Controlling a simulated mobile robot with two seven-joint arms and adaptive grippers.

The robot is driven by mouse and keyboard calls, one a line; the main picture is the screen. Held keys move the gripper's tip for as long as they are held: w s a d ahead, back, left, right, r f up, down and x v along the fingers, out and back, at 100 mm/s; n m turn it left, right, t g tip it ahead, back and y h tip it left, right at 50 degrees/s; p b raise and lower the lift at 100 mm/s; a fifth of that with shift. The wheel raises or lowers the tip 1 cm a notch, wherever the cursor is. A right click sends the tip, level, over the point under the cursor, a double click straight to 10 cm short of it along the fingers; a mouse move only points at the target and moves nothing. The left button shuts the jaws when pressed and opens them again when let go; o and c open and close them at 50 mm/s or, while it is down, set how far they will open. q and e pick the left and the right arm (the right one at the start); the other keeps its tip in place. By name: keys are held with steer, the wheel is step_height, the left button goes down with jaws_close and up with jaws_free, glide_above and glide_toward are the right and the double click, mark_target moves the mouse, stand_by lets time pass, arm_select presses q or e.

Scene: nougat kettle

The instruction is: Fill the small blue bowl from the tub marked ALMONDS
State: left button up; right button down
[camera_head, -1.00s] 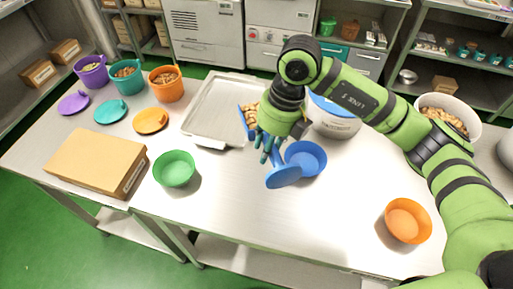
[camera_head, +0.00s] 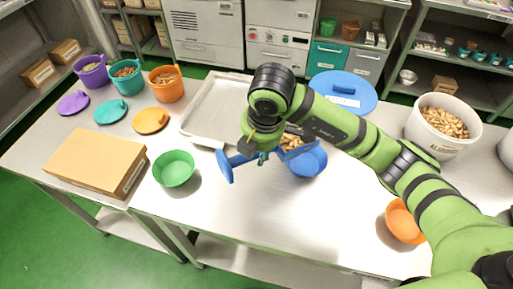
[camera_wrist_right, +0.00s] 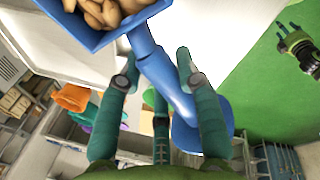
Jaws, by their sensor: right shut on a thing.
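My right gripper (camera_head: 262,156) is shut on the handle of a blue scoop (camera_head: 228,166). The scoop's head holds almonds (camera_head: 292,142) and is over the far left side of the small blue bowl (camera_head: 312,163), overlapping its rim in the head view. The bowl stands on the table; its inside is partly hidden. The wrist view shows the almonds (camera_wrist_right: 112,12) in the scoop and the fingers around its handle (camera_wrist_right: 160,75). The white tub marked ALMONDS (camera_head: 440,146) stands open at the right with almonds inside. A green hand, seemingly my left gripper (camera_wrist_right: 283,30), shows small in the wrist view.
A green bowl (camera_head: 174,169) stands left of the scoop, and an orange bowl (camera_head: 402,222) front right. A metal tray (camera_head: 207,118), a blue lid (camera_head: 345,90) and a cardboard box (camera_head: 97,162) are around. The table's front middle is clear.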

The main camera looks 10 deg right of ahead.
steer(key=shift+w+d+f+y+b, duration=0.15)
steer(key=shift+f+y+b, duration=0.15)
steer(key=shift+f+b, duration=0.25)
steer(key=shift+s+d+f+y+b, duration=0.1)
steer(key=shift+f+y+b, duration=0.25)
steer(key=shift+f, duration=0.2)
steer(key=shift+w+d+r+y, duration=0.15)
steer(key=shift+d+r+y, duration=0.15)
steer(key=shift+y, duration=0.15)
steer(key=shift+d+r+g+y, duration=0.3)
steer(key=shift+g+y, duration=0.1)
steer(key=shift+y, duration=0.1)
steer(key=shift+w+d+r+m+g+y, duration=0.2)
steer(key=shift+w+d+r+y, duration=0.05)
steer(key=shift+d+r+y, duration=0.5)
steer(key=shift+w+d+r+m+g+y, duration=0.25)
steer(key=shift+d+r+y, duration=0.4)
steer(key=shift+y, duration=0.2)
step_height(320, 180, up, 5)
steer(key=t+h+p, duration=0.1)
steer(key=h+p, duration=0.2)
steer(key=p, duration=0.1)
steer(key=n+t+h+p, duration=0.1)
steer(key=h+p, duration=0.2)
steer(key=p, duration=0.1)
steer(key=shift+f, duration=0.1)
